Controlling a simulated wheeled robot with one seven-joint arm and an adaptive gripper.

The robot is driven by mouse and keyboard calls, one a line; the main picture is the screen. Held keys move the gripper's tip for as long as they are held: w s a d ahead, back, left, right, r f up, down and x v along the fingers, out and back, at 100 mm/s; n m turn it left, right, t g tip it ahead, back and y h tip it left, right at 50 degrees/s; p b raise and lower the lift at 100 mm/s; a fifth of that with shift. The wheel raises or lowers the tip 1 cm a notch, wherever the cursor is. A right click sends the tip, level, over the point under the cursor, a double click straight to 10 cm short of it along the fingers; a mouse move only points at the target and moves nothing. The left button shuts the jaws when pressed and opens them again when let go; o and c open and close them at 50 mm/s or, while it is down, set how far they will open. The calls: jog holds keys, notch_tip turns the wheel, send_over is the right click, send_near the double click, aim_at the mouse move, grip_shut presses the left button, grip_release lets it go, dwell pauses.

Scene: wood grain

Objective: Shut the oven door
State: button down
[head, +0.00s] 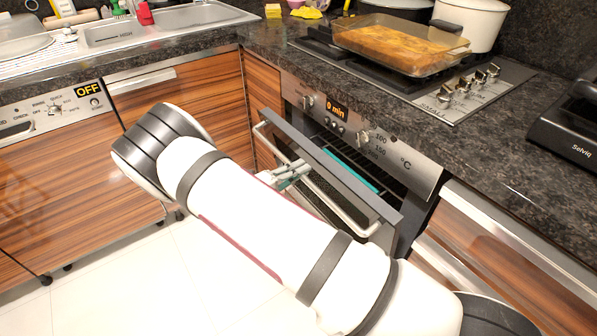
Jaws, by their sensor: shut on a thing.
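The oven door (331,160) is partly open, tilted out from the oven (390,148) under the cooktop. A pale metal handle bar (345,213) runs along the door's outer side. My gripper (296,172) is at the left part of the handle, shut on it. My own white arm hides much of the gripper and the lower door. Through the gap at the top of the door, a dark rack and a teal strip show inside the oven.
A glass dish of baked food (400,45) stands on the cooktop, with white pots (470,22) behind it. A black appliance (570,125) is on the right counter (520,130). A sink (165,25) and dishwasher (55,110) are at left. The pale floor (110,260) is clear.

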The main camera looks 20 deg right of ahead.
aim_at(325, 153)
jog(key=shift+y, duration=0.6)
jog(key=w+d+p, duration=0.1)
jog(key=d, duration=0.2)
jog(key=w+d+r+p, duration=0.1)
jog(key=d, duration=0.2)
jog(key=w+d+r, duration=0.1)
jog(key=d, duration=0.2)
jog(key=shift+p, duration=0.4)
jog(key=c, duration=1.6)
grip_release()
jog(key=shift+o, duration=0.2)
jog(key=v, duration=1.2)
jog(key=shift+a+r, duration=0.1)
